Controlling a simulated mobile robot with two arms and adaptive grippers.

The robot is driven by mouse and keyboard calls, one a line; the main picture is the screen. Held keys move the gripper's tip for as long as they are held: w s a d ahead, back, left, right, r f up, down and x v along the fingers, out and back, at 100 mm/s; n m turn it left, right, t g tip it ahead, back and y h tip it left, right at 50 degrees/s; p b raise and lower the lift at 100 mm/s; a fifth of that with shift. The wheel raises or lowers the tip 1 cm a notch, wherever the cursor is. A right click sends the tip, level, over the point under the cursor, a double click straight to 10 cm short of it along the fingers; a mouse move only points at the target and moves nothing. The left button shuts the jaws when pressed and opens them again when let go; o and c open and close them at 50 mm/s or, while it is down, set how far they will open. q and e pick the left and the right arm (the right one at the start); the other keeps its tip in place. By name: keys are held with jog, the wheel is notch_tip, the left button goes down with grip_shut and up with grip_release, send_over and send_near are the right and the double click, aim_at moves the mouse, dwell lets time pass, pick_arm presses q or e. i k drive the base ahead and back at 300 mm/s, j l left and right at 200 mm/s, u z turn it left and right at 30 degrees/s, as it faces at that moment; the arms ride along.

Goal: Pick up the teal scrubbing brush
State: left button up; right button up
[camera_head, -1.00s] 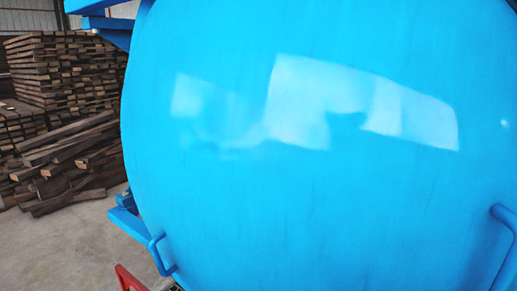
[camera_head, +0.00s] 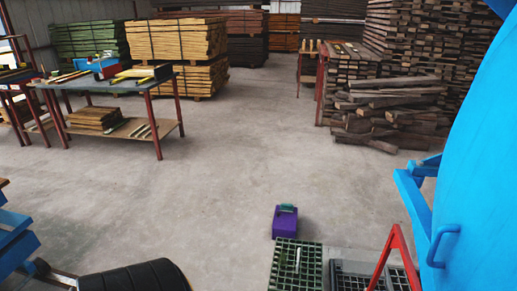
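A small teal-green item (camera_head: 287,207) shows on top of a purple box (camera_head: 285,223) on the floor at lower centre. It is too small to tell whether it is the scrubbing brush or the box's handle. No other thing that I can make out as the brush is in view. Neither of my grippers is in view.
A dark green crate (camera_head: 272,276) stands in front of the box, with a red frame (camera_head: 400,240) to its right. The blue autoclave (camera_head: 485,160) fills the right edge. A workbench (camera_head: 108,84) stands at left, lumber stacks (camera_head: 180,45) behind. The middle floor is open.

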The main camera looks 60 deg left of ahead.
aim_at(283, 207)
jog(key=u, duration=1.5)
